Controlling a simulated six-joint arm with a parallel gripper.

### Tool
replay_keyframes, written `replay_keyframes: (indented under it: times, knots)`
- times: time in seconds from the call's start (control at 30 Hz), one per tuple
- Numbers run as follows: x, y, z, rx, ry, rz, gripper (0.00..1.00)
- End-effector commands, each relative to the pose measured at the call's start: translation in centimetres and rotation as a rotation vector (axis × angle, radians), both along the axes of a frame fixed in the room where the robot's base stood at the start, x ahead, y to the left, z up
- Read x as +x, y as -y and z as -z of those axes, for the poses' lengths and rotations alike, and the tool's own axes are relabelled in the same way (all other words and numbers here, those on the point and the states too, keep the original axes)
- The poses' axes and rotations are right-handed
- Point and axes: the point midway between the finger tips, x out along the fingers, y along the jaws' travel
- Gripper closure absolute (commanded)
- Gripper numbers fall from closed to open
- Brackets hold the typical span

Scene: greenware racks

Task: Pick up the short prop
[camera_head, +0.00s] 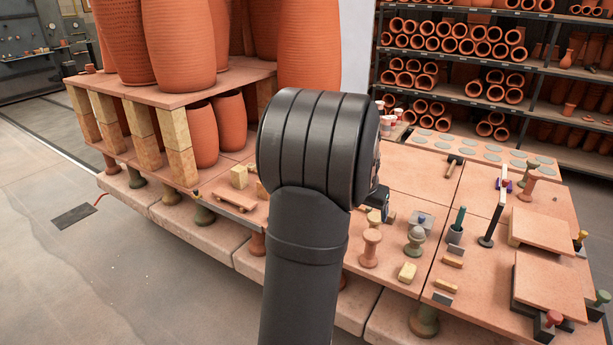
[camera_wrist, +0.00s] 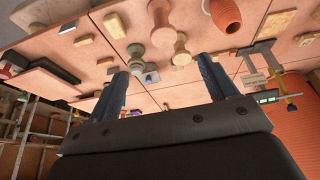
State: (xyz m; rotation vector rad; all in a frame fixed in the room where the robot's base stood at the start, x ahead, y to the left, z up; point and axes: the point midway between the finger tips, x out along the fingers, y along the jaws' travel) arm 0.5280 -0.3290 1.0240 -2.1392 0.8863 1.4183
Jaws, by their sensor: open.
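A terracotta spool-shaped prop (camera_head: 370,247) stands upright on the shelf slab, just right of my arm. A grey-green prop (camera_head: 414,240) stands right of it. I cannot tell for certain which is the short prop. My gripper (camera_wrist: 163,67) is open, its blue-grey fingers apart with nothing between them. In the head view my arm hides most of it.
Tall terracotta pots (camera_head: 180,45) stand at the left. A pipe rack (camera_head: 460,50) is behind. A ribbed orange piece (camera_wrist: 225,14) is near in the wrist view.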

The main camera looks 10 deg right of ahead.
Motion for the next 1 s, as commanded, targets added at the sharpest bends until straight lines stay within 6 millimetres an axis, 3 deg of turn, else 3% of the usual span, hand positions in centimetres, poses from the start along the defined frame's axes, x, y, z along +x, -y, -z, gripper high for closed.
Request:
replay_keyframes:
  times: [0.17,0.57,1.0]
  knots:
    - [0.2,0.1,0.3,0.001,-0.002,0.002,0.22]
    - [3.6,1.7,5.7,0.006,-0.007,0.055,0.22]
    - [5.7,4.1,13.6,0.007,-0.007,0.056,0.22]
